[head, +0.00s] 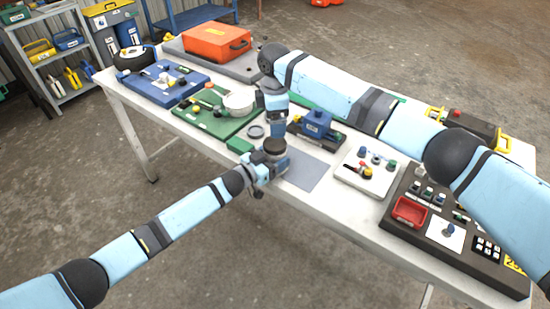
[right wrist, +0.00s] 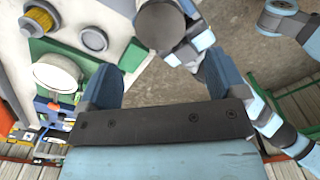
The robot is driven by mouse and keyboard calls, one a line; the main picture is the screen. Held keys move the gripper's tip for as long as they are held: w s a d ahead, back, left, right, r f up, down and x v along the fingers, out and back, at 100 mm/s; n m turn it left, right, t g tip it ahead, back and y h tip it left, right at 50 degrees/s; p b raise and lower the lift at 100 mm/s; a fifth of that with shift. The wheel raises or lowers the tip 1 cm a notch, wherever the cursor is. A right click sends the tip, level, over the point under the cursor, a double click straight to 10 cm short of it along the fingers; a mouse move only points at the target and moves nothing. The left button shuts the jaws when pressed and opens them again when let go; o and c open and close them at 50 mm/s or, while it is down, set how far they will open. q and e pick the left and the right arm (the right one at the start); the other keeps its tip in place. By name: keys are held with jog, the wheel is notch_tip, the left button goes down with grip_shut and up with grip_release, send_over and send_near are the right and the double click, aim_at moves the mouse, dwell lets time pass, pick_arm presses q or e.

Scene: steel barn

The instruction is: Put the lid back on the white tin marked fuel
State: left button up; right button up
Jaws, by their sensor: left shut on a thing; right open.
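My left gripper (head: 262,168) is shut on a round, dark-topped thing (head: 275,147) at the table's near edge. That thing also shows at the top of the right wrist view (right wrist: 160,24); its side is mostly hidden, and no fuel marking is readable. A small grey disc with a raised rim (head: 256,131), which looks like a lid, lies on the table just behind it; it shows in the right wrist view too (right wrist: 95,38). My right gripper (right wrist: 166,66) is open and empty, pointing down above the held thing. In the head view its fingers (head: 276,125) partly overlap that thing.
A small green block (head: 239,146) lies near the front edge. A blue device (head: 317,124), a grey mat (head: 305,172) and a white switch panel (head: 366,178) lie to the right.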

aim_at(275, 143)
jog(key=shift+f, duration=4.05)
jog(key=c, duration=0.9)
jog(key=shift+m, duration=0.9)
jog(key=o, duration=1.1)
jog(key=shift+c, duration=0.2)
notch_tip(275, 143, up, 12)
